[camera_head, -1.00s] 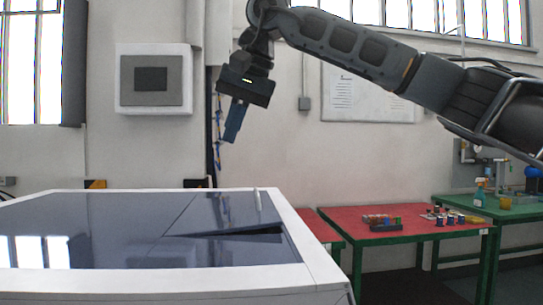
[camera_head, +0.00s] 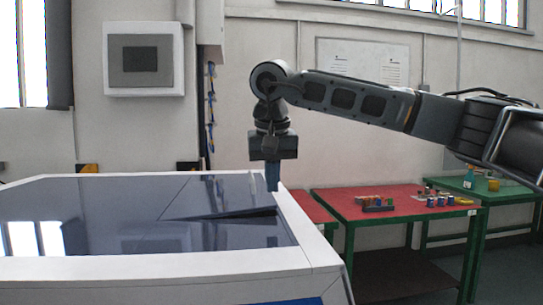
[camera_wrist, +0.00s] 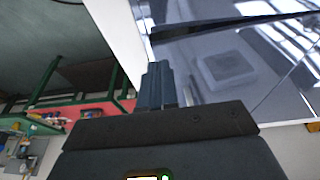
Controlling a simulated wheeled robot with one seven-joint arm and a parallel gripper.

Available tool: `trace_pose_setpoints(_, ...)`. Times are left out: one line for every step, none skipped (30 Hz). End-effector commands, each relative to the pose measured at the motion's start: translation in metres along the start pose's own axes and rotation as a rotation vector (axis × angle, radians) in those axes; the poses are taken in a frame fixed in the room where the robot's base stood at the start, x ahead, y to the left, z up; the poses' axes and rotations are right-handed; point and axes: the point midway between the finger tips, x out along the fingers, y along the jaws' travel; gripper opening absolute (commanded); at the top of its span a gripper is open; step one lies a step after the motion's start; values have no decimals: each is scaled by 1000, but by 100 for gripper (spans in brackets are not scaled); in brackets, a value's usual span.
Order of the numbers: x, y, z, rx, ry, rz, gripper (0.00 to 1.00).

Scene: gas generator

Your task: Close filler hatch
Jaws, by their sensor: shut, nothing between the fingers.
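The generator has a white body (camera_head: 200,262) and a glossy dark top. The filler hatch (camera_head: 222,194) is a dark panel at the right of that top. A black wedge-shaped gap along its near edge shows it slightly raised. The hatch also shows in the wrist view (camera_wrist: 222,68), with bright reflections. My gripper (camera_head: 272,184) points down at the far right corner of the top, its blue fingers shut and empty.
A thin pale rod (camera_head: 253,184) stands at the hatch's right edge. A red-topped table (camera_head: 400,198) with small coloured items stands to the right, with a green table (camera_head: 500,190) behind it. A grey wall box (camera_head: 143,60) hangs at the back left.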

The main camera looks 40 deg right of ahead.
Motion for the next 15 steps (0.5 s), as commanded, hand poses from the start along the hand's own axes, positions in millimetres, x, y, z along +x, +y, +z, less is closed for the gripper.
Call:
trace_pose_setpoints(5, 0, 2, -1, -1, -1, 0)
trace_pose_setpoints(8, 0, 3, -1, -1, -1, 0)
trace_pose_setpoints(12, 1, 4, -1, -1, -2, 0)
trace_pose_setpoints(14, 1, 5, -1, -1, -2, 0)
trace_pose_setpoints(16, 1, 5, -1, -1, -2, 0)
trace_pose_setpoints(18, 1, 5, -1, 0, -1, 0)
trace_pose_setpoints(19, 1, 6, -1, 1, -1, 0)
trace_pose_setpoints(19, 1, 6, -1, 1, -1, 0)
trace_pose_setpoints(20, 1, 6, 0, 1, -1, 0)
trace_pose_setpoints(20, 1, 6, -1, 1, -1, 0)
trace_pose_setpoints(20, 1, 6, 0, 1, -1, 0)
trace_pose_setpoints(20, 1, 6, 0, 1, -1, 0)
trace_pose_setpoints(20, 1, 6, 0, 1, -1, 0)
trace_pose_setpoints(20, 1, 6, 0, 1, -1, 0)
trace_pose_setpoints(20, 1, 6, 0, 1, -1, 0)
